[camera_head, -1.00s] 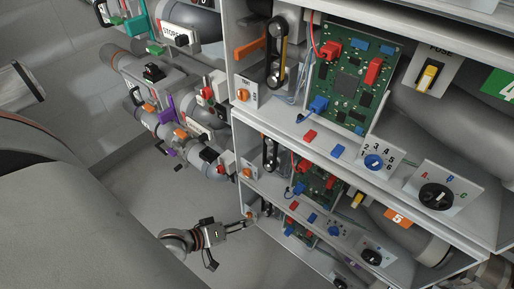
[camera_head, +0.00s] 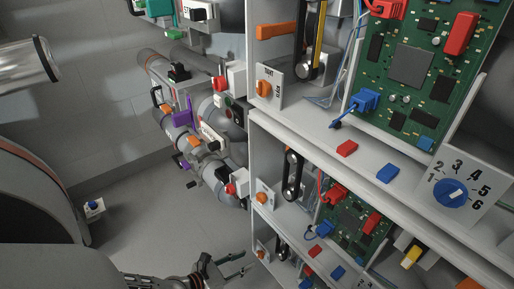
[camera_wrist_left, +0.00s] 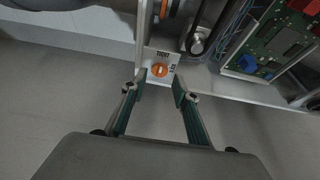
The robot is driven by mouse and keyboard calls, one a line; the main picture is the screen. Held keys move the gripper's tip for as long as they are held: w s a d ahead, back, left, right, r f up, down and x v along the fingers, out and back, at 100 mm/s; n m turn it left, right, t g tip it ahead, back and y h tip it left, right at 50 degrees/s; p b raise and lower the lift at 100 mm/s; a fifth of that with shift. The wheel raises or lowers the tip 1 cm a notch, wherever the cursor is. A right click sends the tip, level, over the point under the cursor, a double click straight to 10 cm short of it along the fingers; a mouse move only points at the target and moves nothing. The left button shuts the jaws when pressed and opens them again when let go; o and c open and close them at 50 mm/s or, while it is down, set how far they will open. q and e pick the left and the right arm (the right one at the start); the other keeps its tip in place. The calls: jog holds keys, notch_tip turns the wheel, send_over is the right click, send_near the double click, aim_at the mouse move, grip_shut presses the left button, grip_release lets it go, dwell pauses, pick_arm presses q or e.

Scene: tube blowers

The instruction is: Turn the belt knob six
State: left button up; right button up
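An orange belt knob (camera_wrist_left: 160,70) sits on a white panel marked TIGHT in the left wrist view. My left gripper (camera_wrist_left: 160,85) is open and empty, its two fingers pointing at that panel with the knob framed between the tips. I cannot tell the exact gap. In the head view my left gripper (camera_head: 250,262) is low in the picture, close to the lowest visible orange knob (camera_head: 262,253). Similar orange knobs sit on the middle shelf (camera_head: 262,197) and upper shelf (camera_head: 264,88). No number six label shows beside them. My right gripper is not in view.
White shelves (camera_head: 300,122) hold belts, a green circuit board (camera_head: 425,65), loose red and blue plugs and a blue dial (camera_head: 452,193). Grey pipes with valves (camera_head: 205,125) stand behind on the left. Floor (camera_head: 160,220) is open left of the shelves.

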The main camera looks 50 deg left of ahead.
aim_at(259, 255)
pick_arm(q)
jog(key=b+x, duration=0.1)
jog(key=x, duration=0.4)
jog(key=shift+w+d+f, duration=0.15)
jog(key=shift+w+f, duration=0.05)
jog(key=shift+w, duration=0.15)
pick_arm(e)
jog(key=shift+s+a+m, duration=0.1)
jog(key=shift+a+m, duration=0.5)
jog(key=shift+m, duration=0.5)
pick_arm(q)
jog(key=c, duration=0.8)
